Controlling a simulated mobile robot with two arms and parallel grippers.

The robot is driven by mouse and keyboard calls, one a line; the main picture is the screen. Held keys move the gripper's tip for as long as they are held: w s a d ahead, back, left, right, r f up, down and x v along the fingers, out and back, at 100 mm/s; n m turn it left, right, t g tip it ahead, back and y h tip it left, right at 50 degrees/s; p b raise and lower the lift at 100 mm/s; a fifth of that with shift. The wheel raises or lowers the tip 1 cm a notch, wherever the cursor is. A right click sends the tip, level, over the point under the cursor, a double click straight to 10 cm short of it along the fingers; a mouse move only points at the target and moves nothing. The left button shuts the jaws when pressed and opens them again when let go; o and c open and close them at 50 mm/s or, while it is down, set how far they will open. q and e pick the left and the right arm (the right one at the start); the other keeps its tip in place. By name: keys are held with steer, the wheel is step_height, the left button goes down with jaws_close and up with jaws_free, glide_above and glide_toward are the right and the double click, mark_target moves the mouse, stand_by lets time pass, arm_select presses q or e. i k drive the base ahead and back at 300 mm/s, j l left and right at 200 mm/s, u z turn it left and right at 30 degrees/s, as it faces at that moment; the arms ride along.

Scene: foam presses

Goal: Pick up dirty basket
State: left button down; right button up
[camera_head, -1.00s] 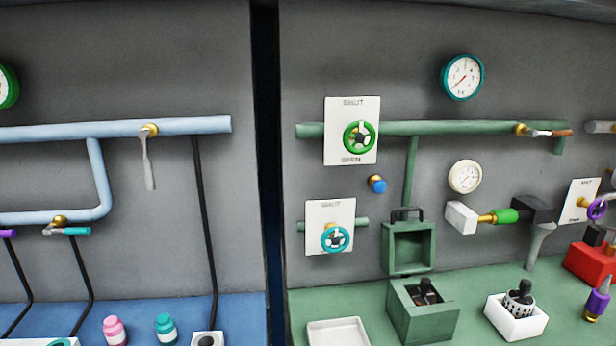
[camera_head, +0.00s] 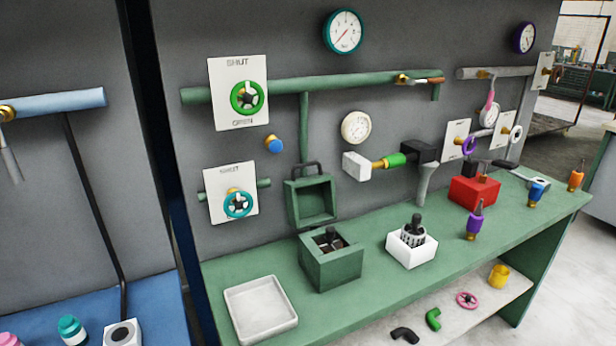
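A light perforated basket (camera_head: 411,234) with a black handle stands in a white square box (camera_head: 418,255) on the green bench. Another black handle (camera_head: 330,240) stands up inside an open green box (camera_head: 345,268) to its left, with dark brown material around it. The sides of whatever this handle belongs to are hidden by the box walls. I cannot tell for sure which one is the dirty basket. Neither of my grippers is in view.
An empty white tray (camera_head: 262,308) lies at the left of the green bench (camera_head: 375,298). A green lid (camera_head: 312,203) stands open behind the green box. A red box (camera_head: 474,190) and several coloured nozzles stand to the right. A lower shelf holds loose pipe pieces.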

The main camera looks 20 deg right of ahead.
mark_target(329, 244)
steer(key=i+l+z, duration=0.25)
steer(key=i+l, duration=0.7)
steer(key=k+j, duration=0.1)
steer(key=k, duration=0.35)
